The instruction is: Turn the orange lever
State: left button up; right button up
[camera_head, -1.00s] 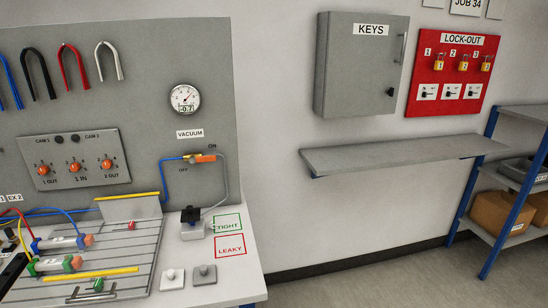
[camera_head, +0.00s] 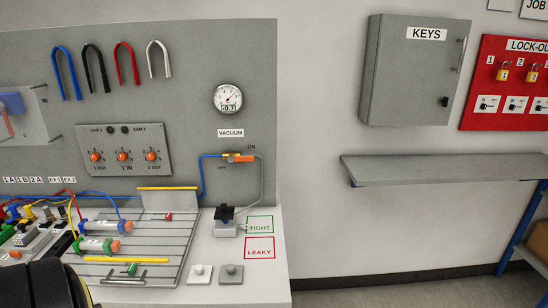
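The orange lever (camera_head: 241,158) is on a small valve fixed to the grey upright panel (camera_head: 190,60), under the VACUUM label (camera_head: 231,133). It lies about level, pointing right along the pipe line. An ON mark (camera_head: 251,147) is above its right end and an OFF mark (camera_head: 221,168) is below left. A blue tube (camera_head: 204,175) joins the valve from the left and a grey tube (camera_head: 262,185) leaves on the right. No gripper fingers show. A dark rounded part of my own arm shows at the bottom left corner.
A gauge (camera_head: 228,98) sits above the valve. A black-topped block (camera_head: 225,218) stands below it on the bench. A slotted plate (camera_head: 150,240) with cylinders lies to the left. A grey shelf (camera_head: 440,169) and key cabinet (camera_head: 416,72) are at right. Space before the lever looks clear.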

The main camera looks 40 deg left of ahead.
aim_at(231, 159)
jog(key=i, duration=2.85)
jog(key=u, duration=3.85)
jog(key=i, duration=0.5)
jog(key=u, duration=0.1)
